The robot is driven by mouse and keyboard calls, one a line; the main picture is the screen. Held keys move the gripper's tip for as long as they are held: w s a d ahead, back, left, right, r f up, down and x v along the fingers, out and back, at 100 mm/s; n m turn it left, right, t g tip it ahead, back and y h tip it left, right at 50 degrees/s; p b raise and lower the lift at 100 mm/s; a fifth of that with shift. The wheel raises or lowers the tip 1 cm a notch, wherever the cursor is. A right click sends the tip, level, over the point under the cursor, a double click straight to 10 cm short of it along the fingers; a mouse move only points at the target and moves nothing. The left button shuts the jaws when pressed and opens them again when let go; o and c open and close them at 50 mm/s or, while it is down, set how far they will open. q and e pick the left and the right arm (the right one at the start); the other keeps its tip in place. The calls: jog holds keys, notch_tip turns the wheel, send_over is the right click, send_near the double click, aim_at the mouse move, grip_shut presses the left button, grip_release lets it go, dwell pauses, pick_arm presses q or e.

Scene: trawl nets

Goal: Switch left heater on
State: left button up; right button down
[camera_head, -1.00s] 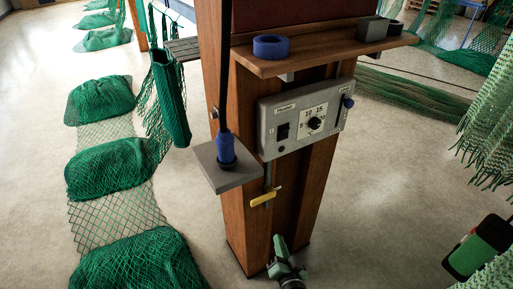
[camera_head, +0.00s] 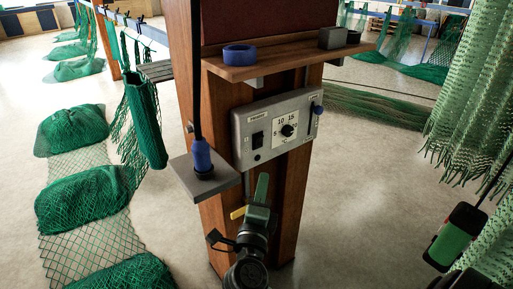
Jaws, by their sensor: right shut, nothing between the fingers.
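A grey heater control box (camera_head: 268,155) is mounted on the wooden post. It has a black rocker switch (camera_head: 257,139) on its left, a round black dial (camera_head: 287,130) on a white scale in the middle, and a blue-knobbed slider (camera_head: 317,109) on its right. I cannot tell the rocker's position. My right gripper (camera_head: 262,184) is shut and empty, pointing up just below the box, under the switch, apparently not touching it. My left gripper is not in view.
A wooden shelf (camera_head: 285,66) with a blue ring (camera_head: 240,55) juts out above the box. A grey ledge (camera_head: 214,186) holding a blue-handled tool (camera_head: 202,157) sticks out left. A yellow tag (camera_head: 238,212) hangs below. Green nets (camera_head: 80,200) lie left.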

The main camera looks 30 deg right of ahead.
jog(key=p, duration=0.3)
send_near(261, 137)
jog(key=x, duration=0.5)
jog(key=shift+s+d, duration=0.1)
jog(key=shift+d, duration=0.2)
jog(key=shift+w+r, duration=0.1)
jog(key=shift+w, duration=0.3)
